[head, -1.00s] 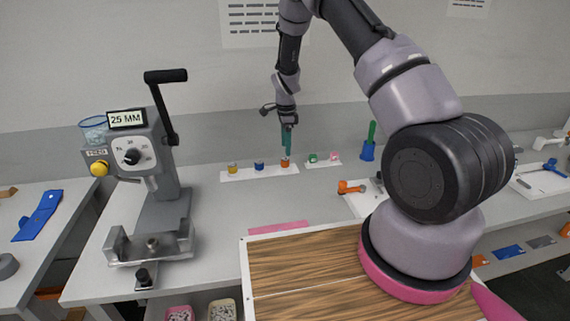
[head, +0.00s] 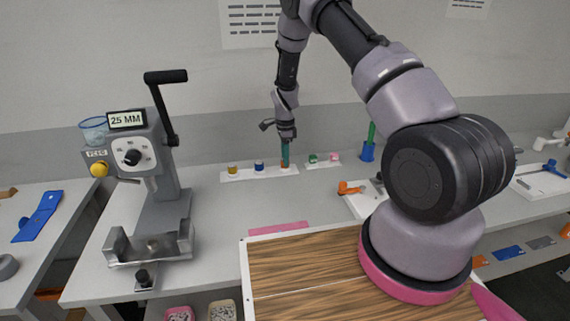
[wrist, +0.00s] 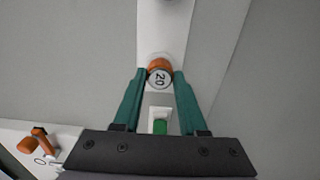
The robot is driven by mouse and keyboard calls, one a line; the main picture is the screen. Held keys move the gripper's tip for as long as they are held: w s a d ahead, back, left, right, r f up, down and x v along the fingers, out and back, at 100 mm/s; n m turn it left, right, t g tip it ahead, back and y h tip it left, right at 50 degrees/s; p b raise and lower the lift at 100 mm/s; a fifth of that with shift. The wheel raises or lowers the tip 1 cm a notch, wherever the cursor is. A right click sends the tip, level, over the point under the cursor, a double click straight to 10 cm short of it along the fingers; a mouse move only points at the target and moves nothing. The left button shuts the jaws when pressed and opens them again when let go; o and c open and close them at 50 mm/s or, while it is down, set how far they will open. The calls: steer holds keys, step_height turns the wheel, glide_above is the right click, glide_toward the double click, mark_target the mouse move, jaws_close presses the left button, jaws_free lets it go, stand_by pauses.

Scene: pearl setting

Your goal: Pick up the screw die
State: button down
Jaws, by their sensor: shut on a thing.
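The screw die is an orange cylinder (wrist: 159,62) with a pale top marked "20", which shows in the wrist view between two teal fingers. My gripper (wrist: 160,76) is shut on it, one finger on each side. In the head view my gripper (head: 285,156) points down at the right end of a white strip (head: 272,173) at the back of the bench. The fingers hide most of the die there. I cannot tell any gap between the die and the strip.
A yellow die (head: 233,168) and a blue die (head: 259,165) stand left on the same strip. A green die (head: 313,158) and a pink one (head: 335,157) stand to the right. A lever press (head: 150,190) stands at left.

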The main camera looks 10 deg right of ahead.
step_height(320, 180, up, 10)
steer(key=c, duration=1.1)
jaws_free()
jaws_close()
